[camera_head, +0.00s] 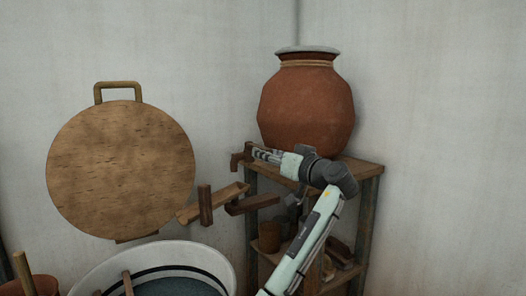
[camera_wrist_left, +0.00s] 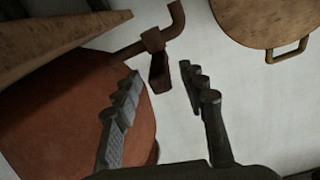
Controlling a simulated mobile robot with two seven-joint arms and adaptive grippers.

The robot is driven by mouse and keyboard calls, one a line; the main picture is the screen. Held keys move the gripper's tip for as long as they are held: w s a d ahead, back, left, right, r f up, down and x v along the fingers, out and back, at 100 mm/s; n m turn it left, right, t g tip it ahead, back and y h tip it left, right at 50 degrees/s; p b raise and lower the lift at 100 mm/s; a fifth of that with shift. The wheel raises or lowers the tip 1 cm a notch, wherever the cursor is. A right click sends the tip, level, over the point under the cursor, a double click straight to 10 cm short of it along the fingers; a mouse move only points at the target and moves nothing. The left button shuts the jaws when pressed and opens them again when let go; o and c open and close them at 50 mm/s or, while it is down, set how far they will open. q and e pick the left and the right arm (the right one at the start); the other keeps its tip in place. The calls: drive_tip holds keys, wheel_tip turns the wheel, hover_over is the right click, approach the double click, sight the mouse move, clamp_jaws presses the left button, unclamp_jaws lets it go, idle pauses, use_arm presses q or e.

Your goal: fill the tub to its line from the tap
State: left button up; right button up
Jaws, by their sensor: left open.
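The white tub (camera_head: 217,262) is at the bottom left in the head view, cut off by the frame. A dark line (camera_head: 150,270) runs around its inside wall, with a blue-grey surface (camera_head: 185,289) below it. The brown tap (camera_head: 238,158) sticks out at the lower left of the clay pot (camera_head: 308,105). My left gripper (camera_head: 258,153) is beside the tap. In the left wrist view the open gripper (camera_wrist_left: 160,76) has the tap (camera_wrist_left: 155,42) just ahead, its hanging part near the gap between the fingertips. I cannot tell whether they touch. No water stream is visible. My right gripper is out of view.
The pot stands on a wooden shelf rack (camera_head: 367,170) with small items below. A sloping wooden trough (camera_head: 230,195) lies between rack and tub. A round wooden board (camera_head: 120,170) hangs on the wall. A stick (camera_head: 127,284) stands at the tub.

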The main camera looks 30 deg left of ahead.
use_arm(q)
drive_tip(key=shift+x, duration=1.4)
clamp_jaws()
